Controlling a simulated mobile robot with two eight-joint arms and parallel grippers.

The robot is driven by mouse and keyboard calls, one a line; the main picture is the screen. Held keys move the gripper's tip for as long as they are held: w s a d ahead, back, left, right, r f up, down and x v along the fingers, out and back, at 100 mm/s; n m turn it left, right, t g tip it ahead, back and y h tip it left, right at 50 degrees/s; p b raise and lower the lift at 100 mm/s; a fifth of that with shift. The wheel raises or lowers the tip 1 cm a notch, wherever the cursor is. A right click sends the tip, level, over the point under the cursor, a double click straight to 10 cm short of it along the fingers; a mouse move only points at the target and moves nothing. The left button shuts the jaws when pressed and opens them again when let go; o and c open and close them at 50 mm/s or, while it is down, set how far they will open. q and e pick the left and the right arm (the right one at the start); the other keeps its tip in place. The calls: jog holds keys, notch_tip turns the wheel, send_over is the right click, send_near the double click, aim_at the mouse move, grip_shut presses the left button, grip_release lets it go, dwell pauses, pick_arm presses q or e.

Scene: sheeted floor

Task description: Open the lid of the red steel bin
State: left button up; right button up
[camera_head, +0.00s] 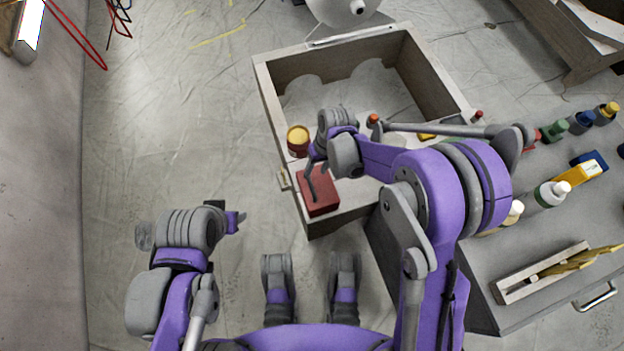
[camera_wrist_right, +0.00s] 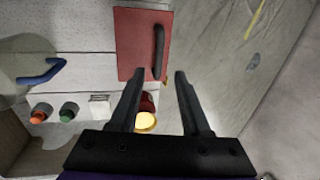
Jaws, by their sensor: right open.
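The red steel bin (camera_head: 324,206) stands in the near left corner of a large open box. Its flat red lid lies level, and a dark bar handle is on it. In the right wrist view the bin (camera_wrist_right: 134,45) is at the top, with the handle (camera_wrist_right: 158,52) along its right side. My right gripper (camera_head: 313,179) is above the bin and hides part of its top. In the wrist view its two fingers (camera_wrist_right: 160,73) are apart with nothing between the tips, which point toward the handle. My left gripper (camera_head: 238,220) is left of the box, away from the bin; its jaws are unclear.
A red can with a yellow top (camera_head: 298,137) stands close behind the bin. A grey cabinet (camera_head: 520,308) with several bottles is at the right. The sheeted floor at left is mostly clear.

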aim_at(311, 183)
jog(key=f, duration=0.2)
jog(key=a+f+b, duration=0.1)
jog(key=f, duration=0.4)
jog(key=shift+s+a+f+b, duration=0.15)
jog(key=shift+a+f+b, duration=0.1)
jog(key=shift+b, duration=0.15)
grip_shut()
dwell(0.9)
